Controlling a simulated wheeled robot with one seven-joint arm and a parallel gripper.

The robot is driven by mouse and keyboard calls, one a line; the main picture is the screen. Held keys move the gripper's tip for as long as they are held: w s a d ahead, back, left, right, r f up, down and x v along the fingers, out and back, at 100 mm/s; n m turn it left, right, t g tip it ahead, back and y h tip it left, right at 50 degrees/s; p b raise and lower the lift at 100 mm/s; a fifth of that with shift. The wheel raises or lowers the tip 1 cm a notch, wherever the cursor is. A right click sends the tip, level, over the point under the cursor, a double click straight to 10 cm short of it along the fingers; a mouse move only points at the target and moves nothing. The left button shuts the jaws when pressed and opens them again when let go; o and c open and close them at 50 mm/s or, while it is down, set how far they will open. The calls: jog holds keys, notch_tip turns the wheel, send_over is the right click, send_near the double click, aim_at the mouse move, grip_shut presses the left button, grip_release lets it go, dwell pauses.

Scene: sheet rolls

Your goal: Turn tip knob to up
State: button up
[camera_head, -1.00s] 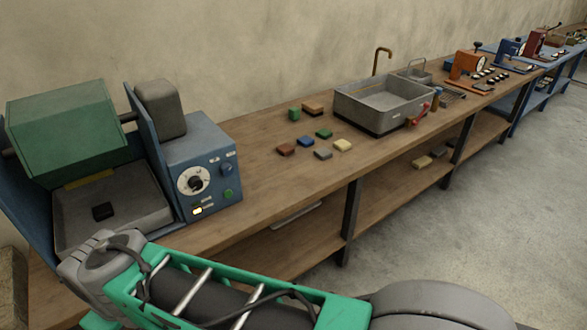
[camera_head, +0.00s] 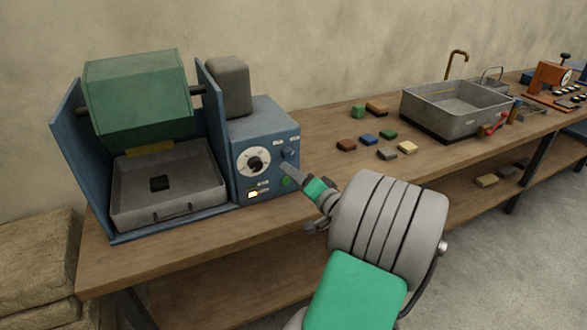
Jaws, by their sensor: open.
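The blue machine (camera_head: 266,125) stands at the left end of the bench. The panel labels are too small to read, so I cannot tell which knob is the tip knob.
A green tilted hood (camera_head: 138,100) hangs over a grey tray (camera_head: 170,207) on the machine's left. Several small coloured blocks (camera_head: 368,139) lie on the bench to the right, before a grey sink (camera_head: 455,112). Stacked sacks (camera_head: 35,250) stand at lower left.

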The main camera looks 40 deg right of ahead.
aim_at(290, 157)
jog(key=shift+m+h, duration=0.7)
jog(key=shift+h, duration=0.1)
jog(key=w+d, duration=0.1)
jog(key=w, duration=0.1)
jog(key=w+d, duration=0.1)
jog(key=w, duration=0.1)
jog(key=w+d+p, duration=0.1)
jog(key=d, duration=0.1)
jog(key=shift+w+r, duration=0.4)
jog(key=shift+c, duration=0.5)
grip_shut()
